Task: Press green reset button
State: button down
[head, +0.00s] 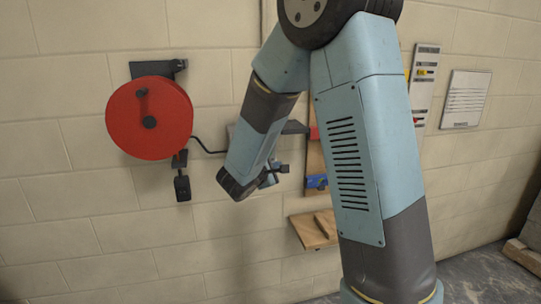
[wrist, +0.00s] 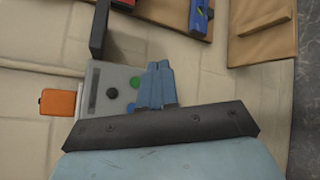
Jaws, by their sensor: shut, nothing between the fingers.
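A grey control panel (wrist: 92,80) is on the wall in the wrist view. I cannot read any label, so which green part is the reset button is unclear. My gripper (wrist: 160,66) is shut and empty, its blue fingers just right of the green button in the picture. Contact with the panel cannot be told. In the head view my gripper (head: 272,175) is near the wall, and my arm hides most of the panel.
An orange block (wrist: 58,102) sticks out at the panel's left. A dark bracket (wrist: 100,28) stands above it. A wooden board (wrist: 178,12) holds a blue tool (wrist: 199,15). A red cable reel (head: 150,118) hangs left, and a wooden shelf (head: 308,232) is below my gripper.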

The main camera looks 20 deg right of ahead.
jog(key=w, duration=0.7)
jog(key=shift+w, duration=0.35)
dwell(1.9)
jog(key=shift+w, duration=0.35)
jog(key=shift+w, duration=0.4)
dwell(0.6)
jog(key=shift+s, duration=0.8)
jog(key=shift+s, duration=0.1)
jog(key=shift+s, duration=2.4)
jog(key=shift+r, duration=0.1)
